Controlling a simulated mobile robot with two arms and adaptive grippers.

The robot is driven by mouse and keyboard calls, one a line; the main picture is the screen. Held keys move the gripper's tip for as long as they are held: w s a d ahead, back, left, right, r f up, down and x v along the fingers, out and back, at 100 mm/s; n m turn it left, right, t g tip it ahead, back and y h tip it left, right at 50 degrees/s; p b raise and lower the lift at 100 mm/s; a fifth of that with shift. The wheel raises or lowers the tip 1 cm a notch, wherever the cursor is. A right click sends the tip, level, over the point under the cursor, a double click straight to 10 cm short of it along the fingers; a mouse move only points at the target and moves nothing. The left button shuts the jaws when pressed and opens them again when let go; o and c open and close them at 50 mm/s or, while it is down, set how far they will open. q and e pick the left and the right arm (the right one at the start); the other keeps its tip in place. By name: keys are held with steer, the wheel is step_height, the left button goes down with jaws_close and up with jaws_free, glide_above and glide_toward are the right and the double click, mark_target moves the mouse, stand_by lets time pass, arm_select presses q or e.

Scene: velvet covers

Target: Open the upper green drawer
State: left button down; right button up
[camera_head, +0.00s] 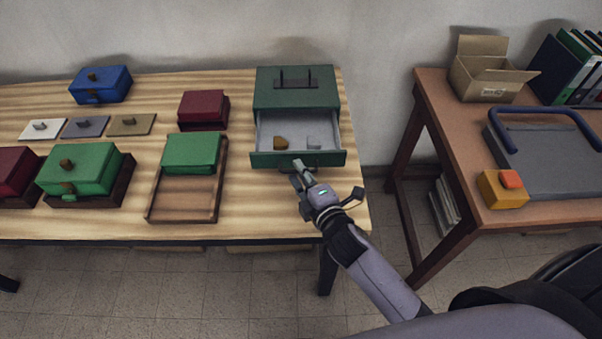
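The dark green drawer box (296,90) stands at the right end of the wooden table, with a black handle on its top. Its drawer (322,159) is pulled out toward me. My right gripper (298,174) is at the middle of the drawer front, where the handle is. The fingers cover most of that handle, and their closure on it is too small to tell. My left gripper is out of view.
On the table's left are a bright green box (82,169), a blue box (101,84), dark red boxes (203,109) and a tray (184,193) with a green block. A brown side table (450,140) holds a cardboard box (490,72). A gap separates the tables.

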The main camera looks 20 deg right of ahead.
steer(key=v, duration=1.2)
stand_by(0.5)
steer(key=s+d+f+m+g+h, duration=0.35)
steer(key=d+m+g, duration=0.2)
steer(key=m, duration=0.45)
steer(key=s+a+f+m+g+y, duration=0.1)
steer(key=s+f+m+g, duration=0.15)
steer(key=s, duration=0.25)
steer(key=s+a+f+m+g+y, duration=0.1)
steer(key=s+m+g, duration=0.3)
step_height(320, 180, down, 28)
steer(key=s+g, duration=0.1)
steer(key=s, duration=0.2)
steer(key=s+d+f+g, duration=0.1)
steer(key=s+d+f, duration=0.2)
steer(key=s+f, duration=1.1)
steer(key=shift+s+d+f+g, duration=0.15)
steer(key=shift+s+f+g, duration=0.15)
steer(key=shift+s, duration=0.65)
